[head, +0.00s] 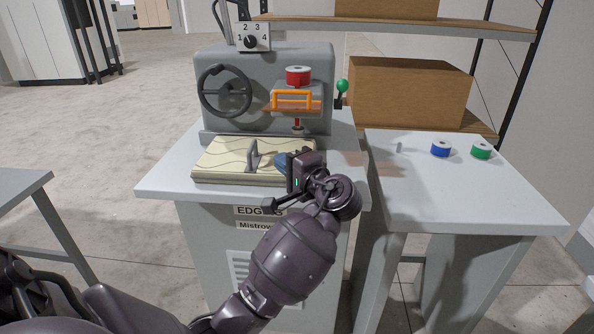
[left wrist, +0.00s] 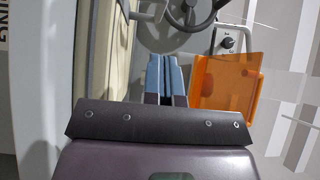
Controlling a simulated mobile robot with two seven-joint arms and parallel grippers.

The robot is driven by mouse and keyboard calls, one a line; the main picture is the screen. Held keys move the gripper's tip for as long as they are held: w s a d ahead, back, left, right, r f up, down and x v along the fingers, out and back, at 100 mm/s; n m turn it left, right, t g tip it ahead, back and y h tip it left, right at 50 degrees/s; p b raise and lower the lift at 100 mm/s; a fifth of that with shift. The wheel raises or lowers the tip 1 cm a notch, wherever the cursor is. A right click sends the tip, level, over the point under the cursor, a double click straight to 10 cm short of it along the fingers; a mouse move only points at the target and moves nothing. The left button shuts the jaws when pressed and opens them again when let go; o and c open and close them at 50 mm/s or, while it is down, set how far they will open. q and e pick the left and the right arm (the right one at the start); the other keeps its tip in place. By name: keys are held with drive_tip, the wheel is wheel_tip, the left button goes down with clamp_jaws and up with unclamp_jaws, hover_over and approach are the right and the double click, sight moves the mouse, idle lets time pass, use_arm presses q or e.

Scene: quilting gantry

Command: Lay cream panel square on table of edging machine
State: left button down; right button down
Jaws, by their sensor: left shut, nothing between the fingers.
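The cream panel (head: 221,157), with wavy stitch lines, lies flat on the table (head: 160,184) of the edging machine (head: 310,60). Its front edge runs roughly along the table's front edge; I cannot tell if it is exactly square. A grey upright piece (head: 252,155) stands at the panel's middle. My left gripper (head: 281,164) is at the panel's right end, its blue fingers shut and empty. In the left wrist view the fingers (left wrist: 166,78) are together, with the panel (left wrist: 100,50) beside them at left; I cannot tell whether they touch it. My right gripper is out of view.
The orange guard (head: 292,98) hangs beyond the gripper and shows close to the fingers in the left wrist view (left wrist: 225,85). A handwheel (head: 225,90) and dial (head: 251,40) are on the machine. A side table (head: 440,195) at right holds blue (head: 441,149) and green (head: 481,151) spools.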

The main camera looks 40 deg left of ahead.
sight(249, 154)
use_arm(q)
drive_tip(key=a, duration=0.4)
drive_tip(key=shift+s+a, duration=0.7)
drive_tip(key=shift+a, duration=0.2)
drive_tip(key=shift+s+a+r+p, duration=0.25)
drive_tip(key=shift+s+a+p, duration=0.15)
drive_tip(key=shift+a+p, duration=0.2)
drive_tip(key=shift+s+a, duration=0.15)
drive_tip(key=shift+f, duration=0.3)
